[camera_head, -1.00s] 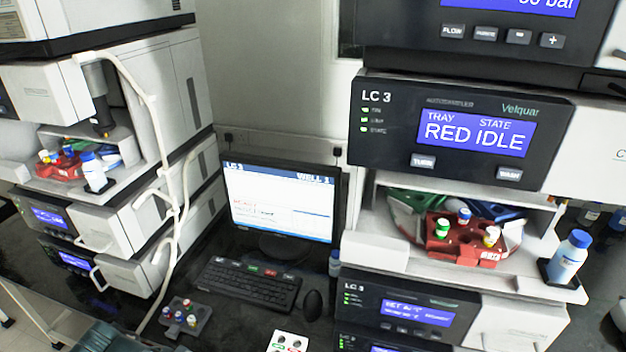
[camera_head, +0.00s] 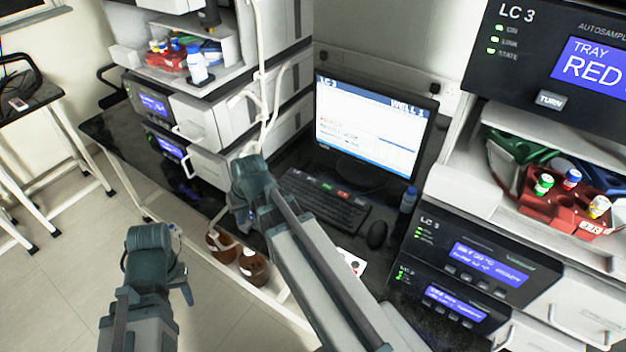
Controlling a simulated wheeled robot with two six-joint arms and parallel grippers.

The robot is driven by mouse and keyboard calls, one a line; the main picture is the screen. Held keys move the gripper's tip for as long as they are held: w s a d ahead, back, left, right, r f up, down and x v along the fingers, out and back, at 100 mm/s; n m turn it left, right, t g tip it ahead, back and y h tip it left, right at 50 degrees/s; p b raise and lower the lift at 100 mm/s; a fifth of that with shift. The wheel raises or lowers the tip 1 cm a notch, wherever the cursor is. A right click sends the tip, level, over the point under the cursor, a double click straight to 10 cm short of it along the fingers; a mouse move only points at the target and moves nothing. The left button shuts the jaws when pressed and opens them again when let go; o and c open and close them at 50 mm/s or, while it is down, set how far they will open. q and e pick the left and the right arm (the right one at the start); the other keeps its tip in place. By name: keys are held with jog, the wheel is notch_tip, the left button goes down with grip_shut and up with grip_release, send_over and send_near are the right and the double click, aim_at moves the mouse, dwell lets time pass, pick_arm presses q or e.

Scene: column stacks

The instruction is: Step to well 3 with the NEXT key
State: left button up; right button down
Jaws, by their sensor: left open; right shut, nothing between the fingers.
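The monitor (camera_head: 368,130) shows "LC 3" and "WELL 1" in its top bar. The dark keyboard (camera_head: 322,203) lies in front of it, with small coloured keys along its far edge; their labels are too small to read. My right arm covers part of its near left side. My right gripper (camera_head: 243,212) is shut and empty, left of the keyboard and apart from it as far as I can tell. My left gripper (camera_head: 182,284) is open and empty at the lower left, over the floor in front of the bench.
Brown bottles (camera_head: 253,267) stand at the bench's front. Instrument stacks flank the keyboard; the right one holds a red vial tray (camera_head: 566,208). White tubing (camera_head: 263,80) hangs at the left stack.

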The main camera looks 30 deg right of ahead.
jog(key=w+d+r+m+t, duration=0.1)
jog(key=w+d+m+t, duration=0.15)
jog(key=d, duration=0.55)
jog(key=w+d+r+m+t, duration=0.1)
jog(key=w+d+m, duration=0.1)
jog(key=w+d, duration=0.35)
notch_tip(320, 180, up, 2)
jog(key=m+t+h+b, duration=0.1)
jog(key=m+t+h, duration=0.1)
jog(key=m+t, duration=0.15)
send_over(313, 182)
jog(key=shift+w+d+r+g, duration=0.1)
jog(key=shift+g, duration=0.3)
notch_tip(313, 182, down, 9)
jog(key=b, duration=0.9)
jog(key=shift+f+b, duration=0.35)
jog(key=shift+b, duration=0.15)
